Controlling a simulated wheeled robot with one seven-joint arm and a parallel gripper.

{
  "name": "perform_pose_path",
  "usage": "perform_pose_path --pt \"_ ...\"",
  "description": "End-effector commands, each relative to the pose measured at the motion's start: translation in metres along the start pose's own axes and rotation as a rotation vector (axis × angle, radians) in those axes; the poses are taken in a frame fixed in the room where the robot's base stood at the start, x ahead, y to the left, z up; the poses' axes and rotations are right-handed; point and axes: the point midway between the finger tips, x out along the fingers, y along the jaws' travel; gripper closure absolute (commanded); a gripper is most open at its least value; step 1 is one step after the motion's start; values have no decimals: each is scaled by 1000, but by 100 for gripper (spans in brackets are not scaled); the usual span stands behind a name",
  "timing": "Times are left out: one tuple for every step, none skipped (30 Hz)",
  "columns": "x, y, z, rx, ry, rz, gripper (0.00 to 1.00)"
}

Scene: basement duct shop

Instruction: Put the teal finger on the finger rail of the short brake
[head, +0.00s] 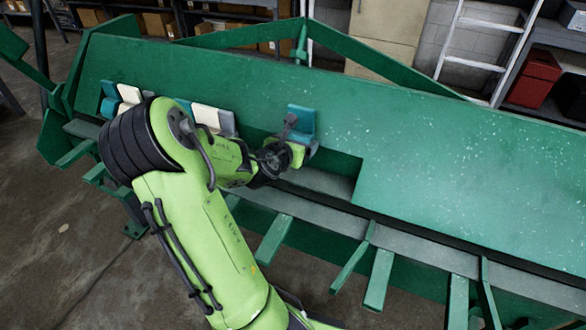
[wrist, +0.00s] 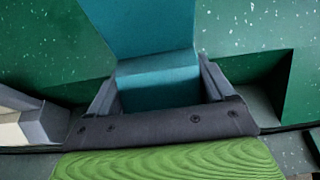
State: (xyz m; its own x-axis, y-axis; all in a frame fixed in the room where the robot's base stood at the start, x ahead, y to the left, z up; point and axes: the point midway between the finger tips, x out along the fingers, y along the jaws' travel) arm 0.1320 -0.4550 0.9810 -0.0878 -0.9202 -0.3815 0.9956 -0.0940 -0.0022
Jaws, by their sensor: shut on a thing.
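The teal finger (head: 303,118) stands against the green upper beam of the short brake (head: 430,150), to the right of the other fingers. My gripper (head: 290,135) is shut on it. In the wrist view the teal finger (wrist: 157,70) sits between the two dark jaws of my gripper (wrist: 158,88), with its upper part rising against the green face. Its lower end is hidden by my gripper, so I cannot tell whether it touches the finger rail.
Cream and teal fingers (head: 207,115) stand in a row to the left, partly behind my arm; a cream and grey one (wrist: 38,122) is close at the left of the wrist view. A recess in the green beam opens right of the held finger. A ladder (head: 475,50) stands behind.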

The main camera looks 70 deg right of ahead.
Motion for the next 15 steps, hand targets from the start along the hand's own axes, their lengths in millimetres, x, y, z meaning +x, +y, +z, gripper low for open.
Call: perform_pose_path --pt "6 -1 -15 -3 -1 -2 61" --pt "8 0 -19 -2 -1 -1 61" --pt "10 0 -22 -1 -2 0 61" --pt "10 0 -24 -1 -3 0 61" --pt "11 0 -27 0 -3 1 61" --pt "13 0 -31 0 -2 0 61" --pt "15 0 -35 -1 -2 0 61" --pt "17 0 -40 -2 -1 0 61" --pt "20 0 -48 -2 -2 0 61" --pt "23 0 -55 -3 -2 0 61" --pt "25 0 -61 -3 -1 -1 61" --pt "27 0 -65 -1 -2 0 61" --pt "28 0 -67 -1 -3 1 61" --pt "28 0 -67 0 -3 1 61" --pt "27 0 -65 1 -3 1 61"
